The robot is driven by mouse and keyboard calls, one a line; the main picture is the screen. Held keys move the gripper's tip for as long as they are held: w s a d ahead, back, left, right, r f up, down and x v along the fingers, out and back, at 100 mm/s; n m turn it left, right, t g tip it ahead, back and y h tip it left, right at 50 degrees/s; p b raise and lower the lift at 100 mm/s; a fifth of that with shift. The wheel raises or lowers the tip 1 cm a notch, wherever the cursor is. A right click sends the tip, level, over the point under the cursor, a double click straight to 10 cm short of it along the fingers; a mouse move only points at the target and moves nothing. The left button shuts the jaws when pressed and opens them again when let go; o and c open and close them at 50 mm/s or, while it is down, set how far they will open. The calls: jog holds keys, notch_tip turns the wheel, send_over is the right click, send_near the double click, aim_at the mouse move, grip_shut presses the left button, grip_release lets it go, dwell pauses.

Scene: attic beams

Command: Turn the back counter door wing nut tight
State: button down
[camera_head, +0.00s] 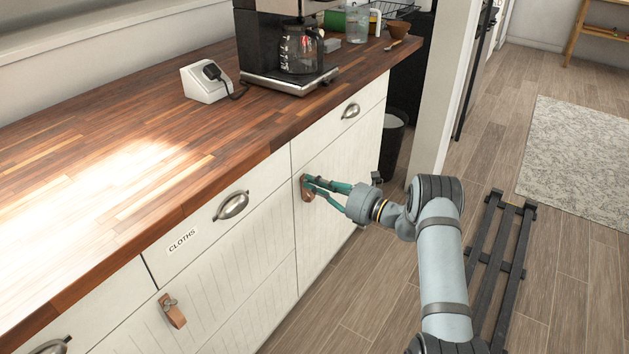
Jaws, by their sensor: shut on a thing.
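The counter (140,145) has a wooden top and white doors and drawers. My gripper (308,183) is at the upper left corner of the far door (338,200), below a drawer with a metal cup handle. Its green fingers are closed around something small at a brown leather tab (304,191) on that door. The wing nut there is mostly hidden by the fingers, so its angle cannot be told. A nearer door (235,300) carries a similar leather tab (175,315) with a small metal wing nut (168,301) on top.
A coffee maker (283,80) with a glass pot and a white socket box (206,82) stand on the counter. A dark bin (393,140) and a white post (446,85) are beyond the counter's end. Open wooden floor (345,305) lies along the front.

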jog(key=m+p, duration=0.1)
jog(key=m, duration=0.5)
jog(key=m+p, duration=0.1)
jog(key=m, duration=0.5)
jog(key=shift+w+d+p, duration=0.1)
jog(key=shift+w+p, duration=0.1)
jog(key=shift+p, duration=0.2)
jog(key=shift+m, duration=0.3)
jog(key=c, duration=1.8)
grip_release()
jog(key=shift+c, duration=0.2)
jog(key=v, duration=0.8)
jog(key=x, duration=0.6)
